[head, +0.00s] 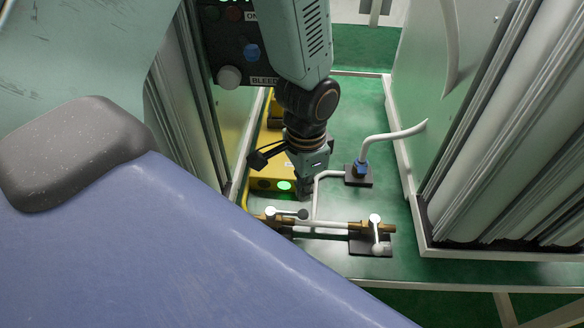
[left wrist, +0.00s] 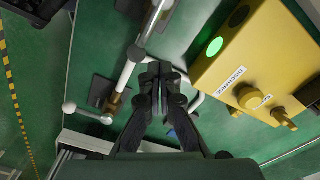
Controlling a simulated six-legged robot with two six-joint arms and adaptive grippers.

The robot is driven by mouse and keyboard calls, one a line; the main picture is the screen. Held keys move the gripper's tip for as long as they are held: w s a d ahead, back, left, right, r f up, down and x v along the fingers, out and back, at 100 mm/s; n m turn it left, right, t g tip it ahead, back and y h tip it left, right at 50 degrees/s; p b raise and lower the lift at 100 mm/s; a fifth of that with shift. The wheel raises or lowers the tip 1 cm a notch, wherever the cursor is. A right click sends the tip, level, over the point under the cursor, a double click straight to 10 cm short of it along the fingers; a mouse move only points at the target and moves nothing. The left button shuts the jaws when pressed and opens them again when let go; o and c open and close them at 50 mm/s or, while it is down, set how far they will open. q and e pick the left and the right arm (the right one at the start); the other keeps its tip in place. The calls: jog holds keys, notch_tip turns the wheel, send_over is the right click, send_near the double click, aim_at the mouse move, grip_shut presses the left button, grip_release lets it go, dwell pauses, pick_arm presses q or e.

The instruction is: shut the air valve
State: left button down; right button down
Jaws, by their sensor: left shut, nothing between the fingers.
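A pipe with two small brass valves lies low on the green floor. The right valve (head: 375,228) has a white round-ended lever that points toward the front of the picture. The left valve (head: 272,218) has a lever lying along the pipe to the right, with a dark end. I cannot tell which one is the air valve. My left gripper (head: 305,190) points down just behind the pipe, between the valves, shut and empty. In the left wrist view its shut fingers (left wrist: 161,75) are beside the pipe; a brass valve (left wrist: 113,103) with a white knob is left of them. My right gripper is not in view.
A yellow box (head: 262,185) with a lit green lamp stands close left of my gripper; its knobs show in the left wrist view (left wrist: 250,98). A blue fitting (head: 361,168) with a white hose is to the right. Tall metal columns (head: 500,130) flank the space.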

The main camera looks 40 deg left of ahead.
pick_arm(q)
jog(key=shift+d, duration=0.1)
jog(key=shift+f, duration=0.45)
jog(key=shift+f+b, duration=0.7)
jog(key=shift+f, duration=0.55)
